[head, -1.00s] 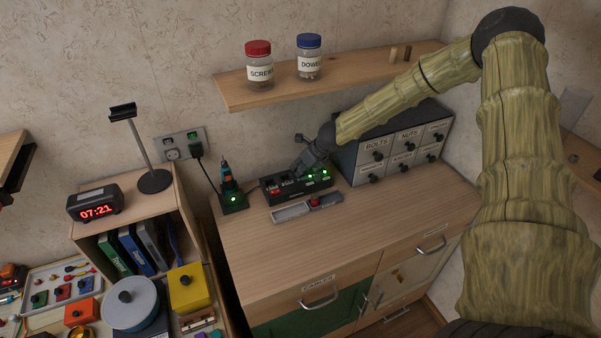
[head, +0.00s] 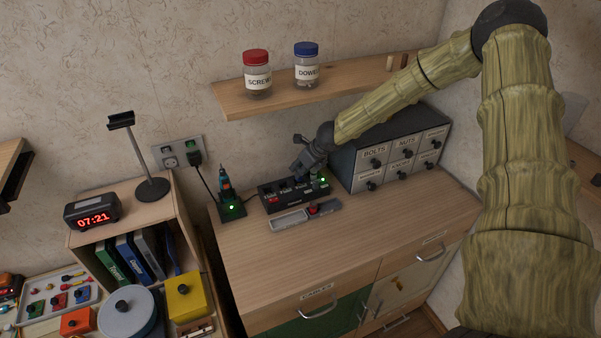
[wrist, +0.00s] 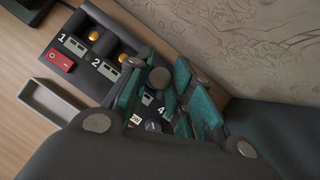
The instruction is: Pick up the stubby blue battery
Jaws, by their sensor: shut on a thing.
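My gripper (head: 314,172) is low over the right part of a black battery charger (head: 268,203) on the cabinet top. In the wrist view its teal-padded fingers (wrist: 163,92) are closed around a battery whose round grey end (wrist: 160,80) shows between them. Its sides are mostly hidden by the fingers, so I cannot make out a blue colour or whether its lower end is clear of the charger. The charger's numbered bays 1 and 2 (wrist: 105,70) show yellow round pieces. The label 4 shows beside the fingers, and bay 3 is hidden.
A grey divided tray (head: 283,224) with a red piece lies in front of the charger. A small drawer unit (head: 372,152) stands close on the right, and a tool in a lit dock (head: 231,208) on the left. A shelf with jars (head: 257,75) hangs above. The front cabinet top is clear.

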